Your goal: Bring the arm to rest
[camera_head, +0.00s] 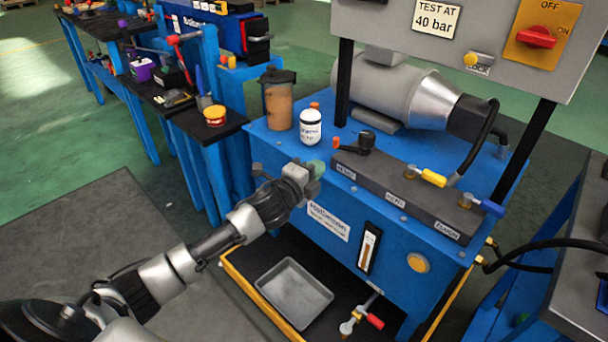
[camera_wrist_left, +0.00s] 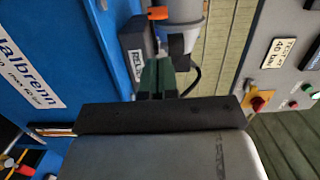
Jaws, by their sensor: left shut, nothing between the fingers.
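My left arm (camera_head: 205,247) comes in from the lower left of the head view. Its left gripper (camera_head: 316,167) is by the upper front edge of the blue power unit (camera_head: 385,235), near the left end of the grey valve block (camera_head: 410,190). In the left wrist view the green fingers (camera_wrist_left: 157,76) are together with nothing between them. The valve block's end with its label (camera_wrist_left: 136,62) shows just beyond them. I cannot tell whether the fingers touch the unit. My right gripper is not in view.
A white bottle (camera_head: 310,127) and a brown-filled jug (camera_head: 278,100) stand close behind the gripper. A grey tray (camera_head: 294,292) lies below on the unit's base. The panel with a red switch (camera_head: 536,37) is at upper right. Open floor (camera_head: 80,230) lies left.

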